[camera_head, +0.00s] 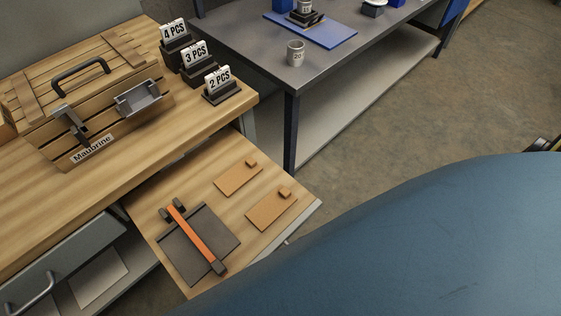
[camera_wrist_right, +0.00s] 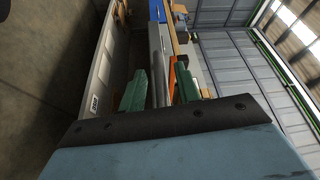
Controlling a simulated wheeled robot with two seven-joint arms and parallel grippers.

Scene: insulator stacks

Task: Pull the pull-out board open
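The pull-out board (camera_head: 170,222) is a light wooden slab with a grey metal front edge. In the head view it stands out from under the wooden workbench. Its near corner is hidden by my big blue arm. My right gripper is hidden in the head view. In the right wrist view my right gripper (camera_wrist_right: 160,90) shows two green fingers spread apart, with a long grey bar (camera_wrist_right: 156,52) between them. I cannot tell whether the fingers press on the bar. My left gripper is in no view.
A dark plate with an orange-handled tool (camera_head: 191,232) and two small wooden plates (camera_head: 238,181) lie on the board. A wooden crate (camera_head: 70,95) and number signs (camera_head: 195,55) stand on the workbench. A grey drawer (camera_head: 70,258) is lower left. A grey table (camera_head: 270,45) stands behind.

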